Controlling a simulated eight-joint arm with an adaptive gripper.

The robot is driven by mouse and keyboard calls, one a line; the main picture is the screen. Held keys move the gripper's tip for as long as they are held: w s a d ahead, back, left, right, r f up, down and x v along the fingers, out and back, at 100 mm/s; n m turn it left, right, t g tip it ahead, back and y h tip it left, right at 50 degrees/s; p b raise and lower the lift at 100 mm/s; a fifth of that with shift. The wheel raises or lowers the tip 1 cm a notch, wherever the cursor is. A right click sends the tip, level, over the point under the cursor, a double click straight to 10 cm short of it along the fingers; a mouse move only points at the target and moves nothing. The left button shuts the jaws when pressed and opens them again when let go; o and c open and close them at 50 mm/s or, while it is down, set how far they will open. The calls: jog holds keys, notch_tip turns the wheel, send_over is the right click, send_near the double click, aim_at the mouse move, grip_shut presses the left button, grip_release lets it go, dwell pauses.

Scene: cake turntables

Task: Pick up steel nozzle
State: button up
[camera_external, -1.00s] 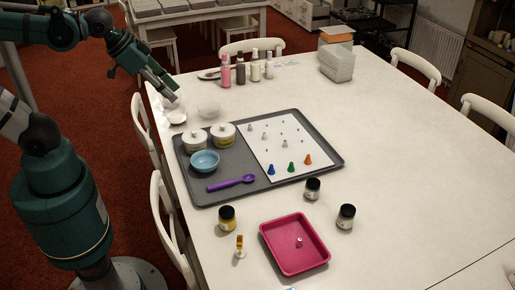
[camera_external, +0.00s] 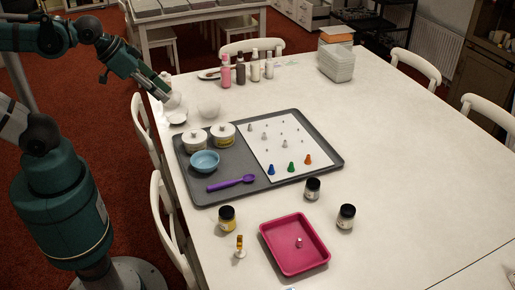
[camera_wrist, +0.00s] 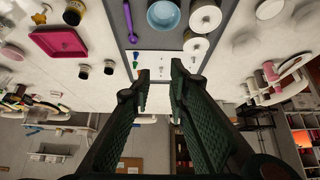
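Several small steel-grey nozzles (camera_external: 264,136) stand on a white sheet (camera_external: 290,150) on the right half of a grey tray (camera_external: 322,142). Blue (camera_external: 271,169), green (camera_external: 291,167) and orange (camera_external: 308,159) nozzles line its front edge. A small silver piece (camera_external: 299,243), perhaps a steel nozzle, stands in a pink tray (camera_external: 280,250). My gripper (camera_external: 164,97) is at the table's left edge, beyond the grey tray and away from all nozzles. In the wrist view my gripper (camera_wrist: 160,76) is open and empty, and the sheet's nozzles show small beyond its fingertips.
Two lidded white pots (camera_external: 195,143), a blue bowl (camera_external: 205,161) and a purple spoon (camera_external: 232,183) lie on the grey tray's left half. Dark-lidded jars (camera_external: 346,217) stand near the pink tray. Several bottles (camera_external: 240,72) stand at the back. The table's right side is clear.

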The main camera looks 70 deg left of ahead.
jog(key=shift+w, duration=0.15)
jog(key=m+g+h, duration=0.1)
jog(key=m+g, duration=0.6)
jog(key=m, duration=0.8)
send_over(250, 127)
jog(key=a, duration=0.2)
notch_tip(250, 127, down, 24)
jog(key=shift+f+m, duration=0.4)
jog(key=shift+d+f+b, duration=0.2)
jog(key=shift+f+b, duration=0.15)
jog(key=shift+f, duration=0.95)
